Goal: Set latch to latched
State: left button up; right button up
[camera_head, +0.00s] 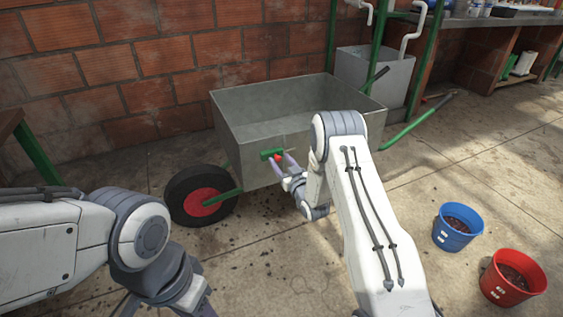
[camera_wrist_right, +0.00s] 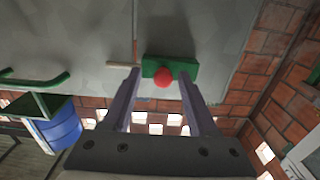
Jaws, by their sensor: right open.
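The latch is a green block (camera_head: 267,153) with a red knob (camera_head: 277,158) on the outer wall of the grey metal cart. In the right wrist view the green block (camera_wrist_right: 183,68) lies ahead, with the red knob (camera_wrist_right: 163,77) in front of it. My right gripper (camera_head: 284,163) is open at the latch, its two fingers on either side of the knob with gaps visible. Whether the fingertips touch the block is unclear. My left gripper (camera_head: 193,297) is low at the left, away from the cart, and partly cut off by the frame edge.
The cart (camera_head: 236,128) has a black wheel with a red hub (camera_head: 203,202) and a green handle (camera_head: 420,120). A blue bucket (camera_head: 457,228) and a red bucket (camera_head: 512,278) stand on the floor at right. A brick wall (camera_head: 120,70) runs behind.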

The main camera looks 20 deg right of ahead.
jog(key=s+d+p, duration=0.1)
jog(key=s+p, duration=0.1)
jog(key=s, duration=0.8)
jog(key=shift+s+d+p, duration=0.15)
jog(key=shift+p, duration=0.25)
